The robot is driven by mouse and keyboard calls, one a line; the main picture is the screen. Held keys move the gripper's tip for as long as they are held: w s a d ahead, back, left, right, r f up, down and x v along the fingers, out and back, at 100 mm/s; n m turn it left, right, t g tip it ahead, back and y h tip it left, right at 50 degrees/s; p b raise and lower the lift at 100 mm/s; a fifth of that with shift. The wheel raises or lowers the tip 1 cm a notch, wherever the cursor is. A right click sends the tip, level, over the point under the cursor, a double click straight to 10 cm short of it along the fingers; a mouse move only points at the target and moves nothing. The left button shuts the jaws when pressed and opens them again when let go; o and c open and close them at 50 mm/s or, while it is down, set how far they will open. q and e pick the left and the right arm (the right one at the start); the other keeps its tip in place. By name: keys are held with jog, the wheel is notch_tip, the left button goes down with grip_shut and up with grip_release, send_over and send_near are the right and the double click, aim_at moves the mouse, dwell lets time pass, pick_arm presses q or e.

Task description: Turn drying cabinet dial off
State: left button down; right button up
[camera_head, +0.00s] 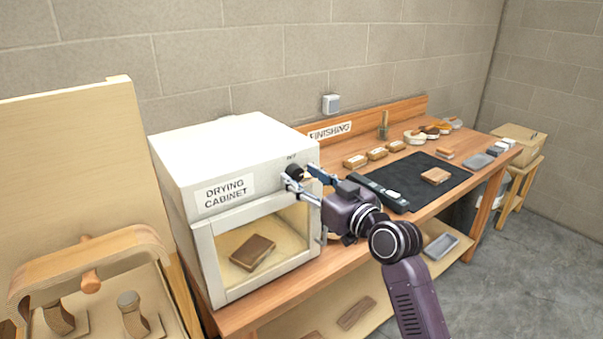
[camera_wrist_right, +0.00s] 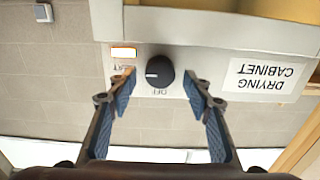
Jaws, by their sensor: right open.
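The white drying cabinet (camera_head: 185,160) stands at the left end of the bench. Its black dial (camera_head: 294,171) is at the upper right of the front. In the upside-down right wrist view, the dial (camera_wrist_right: 160,72) has a white mark pointing left, towards partly hidden lettering, while the word OFF is just below the dial. My right gripper (camera_head: 299,176) is open at the dial. In the wrist view its fingers (camera_wrist_right: 160,78) stand on either side of the dial with gaps; it is not gripped. My left gripper is not in view.
A small orange-and-white rectangle (camera_wrist_right: 124,53) sits near the dial. A brown block (camera_head: 252,252) lies behind the cabinet's window. The bench right of it holds a dark mat (camera_head: 405,192), wooden blocks and tools. A bent wooden form (camera_head: 90,250) stands at front left.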

jog(key=shift+w+a, duration=0.15)
jog(key=shift+w, duration=0.1)
jog(key=shift+c, duration=0.2)
jog(key=c, duration=1.1)
